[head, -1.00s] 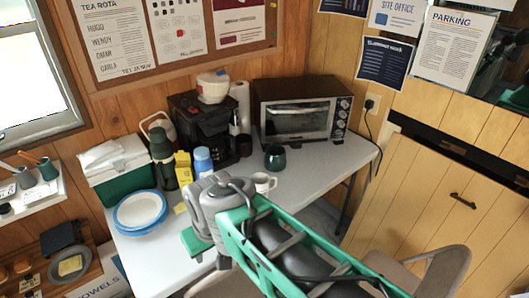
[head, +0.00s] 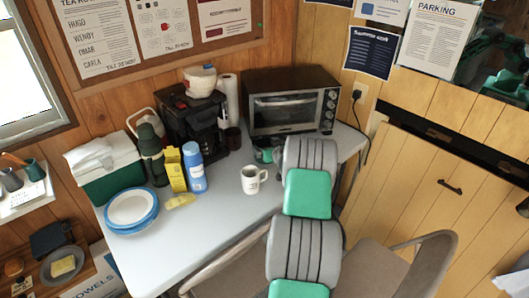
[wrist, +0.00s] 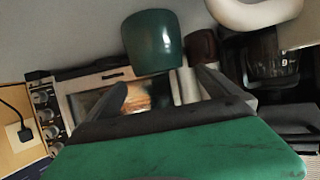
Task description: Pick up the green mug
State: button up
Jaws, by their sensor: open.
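The dark green mug (head: 262,150) stands on the table in front of the toaster oven, partly hidden by my arm in the head view. In the wrist view, which is upside down, the green mug (wrist: 153,43) shows large and near, just past my fingertips and roughly in line with the gap between them. My gripper (wrist: 163,88) is open, with nothing between its two dark fingers. My arm hides most of the gripper in the head view.
A white mug (head: 254,180) stands close, in front of the green one. A dark red mug (head: 232,139) is just behind it to the left, by the coffee maker (head: 190,115). The toaster oven (head: 290,103) stands behind. The table's front left (head: 180,240) is clear.

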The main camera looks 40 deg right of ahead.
aim_at(262, 140)
jog(key=p+x, duration=0.1)
jog(key=x, duration=0.4)
jog(key=shift+d, duration=0.1)
jog(key=c, duration=2.1)
